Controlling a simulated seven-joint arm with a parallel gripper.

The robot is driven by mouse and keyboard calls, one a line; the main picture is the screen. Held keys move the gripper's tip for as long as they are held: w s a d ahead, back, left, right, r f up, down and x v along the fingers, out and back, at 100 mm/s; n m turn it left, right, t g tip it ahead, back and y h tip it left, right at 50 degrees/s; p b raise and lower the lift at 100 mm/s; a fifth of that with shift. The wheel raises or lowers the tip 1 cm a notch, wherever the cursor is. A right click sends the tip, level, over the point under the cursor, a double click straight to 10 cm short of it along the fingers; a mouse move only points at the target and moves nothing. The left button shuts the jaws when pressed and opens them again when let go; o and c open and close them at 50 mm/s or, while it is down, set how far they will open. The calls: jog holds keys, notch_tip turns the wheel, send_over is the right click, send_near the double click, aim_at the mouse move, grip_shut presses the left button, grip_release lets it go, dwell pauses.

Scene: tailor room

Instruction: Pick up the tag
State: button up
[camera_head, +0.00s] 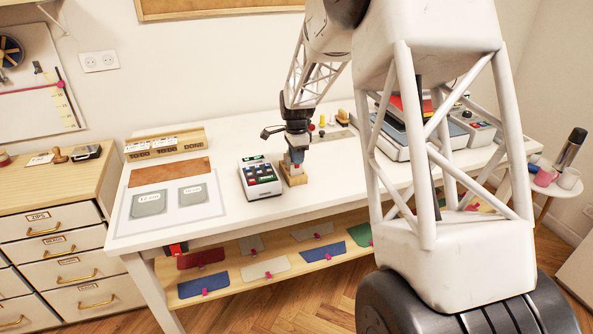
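I cannot tell for sure which thing is the tag. My gripper (295,163) points down over a small wooden block (295,180) on the white table (330,170). Something small, bluish and reddish, shows at the fingertips just above the block. It is too small to tell whether it sits in the block or between the fingers, or whether the fingers touch it. A device with several coloured keys (260,179) stands just left of the block. Part of the table's right half is hidden behind my arm.
A mat with two grey labelled pieces, 12 cm (149,204) and 10 cm (193,195), lies at the left. A wooden sorter marked TO DO and DONE (165,145) stands behind it. Coloured fabric pieces (264,269) lie on the lower shelf. A drawer cabinet (60,247) stands left.

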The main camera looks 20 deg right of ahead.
aim_at(296, 167)
jog(key=shift+f, duration=0.1)
jog(key=shift+s+f, duration=0.15)
jog(key=shift+f, duration=2.35)
jog(key=shift+c, duration=0.4)
grip_shut()
